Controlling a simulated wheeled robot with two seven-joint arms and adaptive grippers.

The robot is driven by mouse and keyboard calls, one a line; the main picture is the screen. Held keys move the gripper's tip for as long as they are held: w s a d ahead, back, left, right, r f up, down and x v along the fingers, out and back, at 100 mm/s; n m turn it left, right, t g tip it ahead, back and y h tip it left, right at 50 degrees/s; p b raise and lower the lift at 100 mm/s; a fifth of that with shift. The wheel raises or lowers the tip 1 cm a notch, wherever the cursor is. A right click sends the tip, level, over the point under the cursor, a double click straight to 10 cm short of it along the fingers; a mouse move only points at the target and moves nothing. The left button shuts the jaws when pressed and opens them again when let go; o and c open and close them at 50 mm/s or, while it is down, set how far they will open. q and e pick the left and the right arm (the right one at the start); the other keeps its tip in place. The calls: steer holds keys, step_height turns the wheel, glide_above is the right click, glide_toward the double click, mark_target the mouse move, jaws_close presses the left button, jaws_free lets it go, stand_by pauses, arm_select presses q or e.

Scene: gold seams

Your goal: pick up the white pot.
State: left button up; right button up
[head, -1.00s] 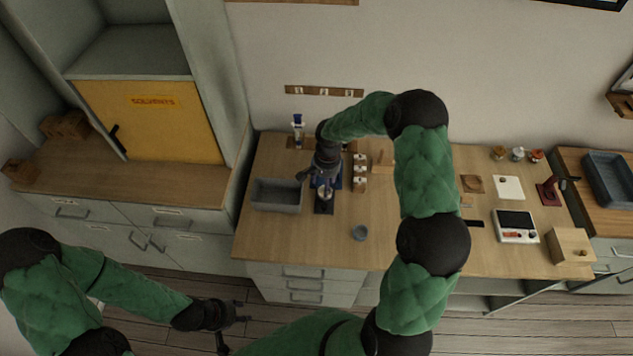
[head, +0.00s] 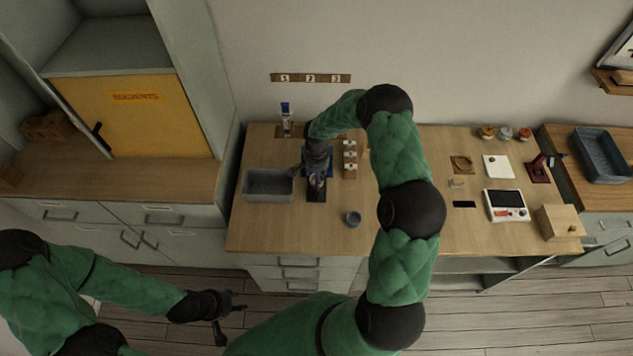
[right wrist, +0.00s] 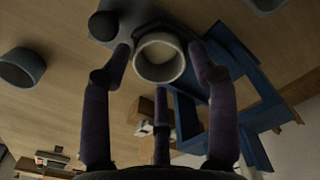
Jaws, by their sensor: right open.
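The small round white pot (right wrist: 160,58) shows in the right wrist view with its open rim towards the camera. It is at the edge of a dark grey stand (right wrist: 118,20). My right gripper (right wrist: 160,50) is open, with a fingertip on either side of the pot and small gaps visible. A third finger shows below the pot. In the head view my right gripper (head: 316,172) points down over the stand and largely hides the pot. My left gripper (head: 229,312) is open and empty, low in front of the bench.
A grey bin (head: 268,185) stands left of my right gripper. A blue frame (right wrist: 255,95) is close beside the fingers. Bare bench top (head: 285,235) lies in front.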

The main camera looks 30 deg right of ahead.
steer(key=shift+f, duration=0.65)
steer(key=c, duration=0.5)
steer(key=shift+c, duration=0.2)
